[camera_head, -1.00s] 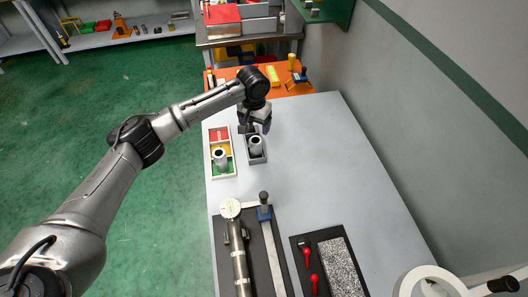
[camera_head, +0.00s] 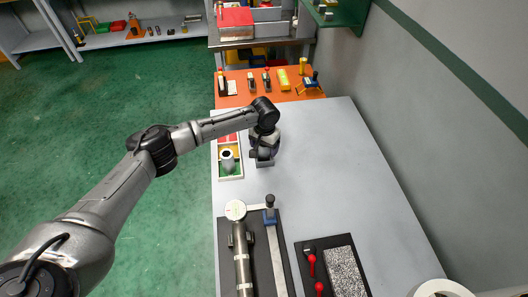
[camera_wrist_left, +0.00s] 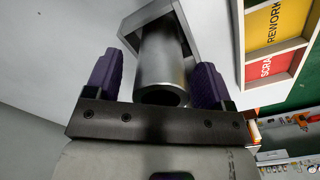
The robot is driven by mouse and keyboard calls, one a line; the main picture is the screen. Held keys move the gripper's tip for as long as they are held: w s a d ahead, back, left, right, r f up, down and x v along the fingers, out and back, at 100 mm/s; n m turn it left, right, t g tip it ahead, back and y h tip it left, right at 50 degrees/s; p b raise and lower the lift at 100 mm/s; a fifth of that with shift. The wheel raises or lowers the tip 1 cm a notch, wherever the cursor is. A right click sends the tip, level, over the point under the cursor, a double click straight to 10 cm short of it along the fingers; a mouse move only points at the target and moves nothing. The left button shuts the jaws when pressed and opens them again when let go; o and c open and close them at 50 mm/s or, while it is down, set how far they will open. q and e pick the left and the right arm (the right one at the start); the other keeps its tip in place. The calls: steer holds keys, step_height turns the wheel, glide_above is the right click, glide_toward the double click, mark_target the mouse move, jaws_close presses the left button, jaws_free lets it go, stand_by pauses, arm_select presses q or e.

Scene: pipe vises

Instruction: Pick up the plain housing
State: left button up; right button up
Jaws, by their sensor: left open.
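A smooth grey cylindrical housing (camera_wrist_left: 162,65) with a dark bore stands in a small grey tray (camera_wrist_left: 142,16) in the left wrist view. My left gripper (camera_head: 263,151) is over this tray in the head view, where it mostly hides the housing. In the wrist view its two purple fingers are open, one on each side of the housing, with a gap visible at least on the left. A second grey housing (camera_head: 227,155) stands in the sorting tray (camera_head: 240,176), over the green compartment. My right gripper does not show.
The sorting tray, with red, yellow and green compartments, is close to the left of my gripper. The table's right middle (camera_head: 340,160) is clear.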

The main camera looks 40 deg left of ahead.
arm_select(q)
steer(key=shift+f, duration=0.1)
steer(key=c, duration=1.2)
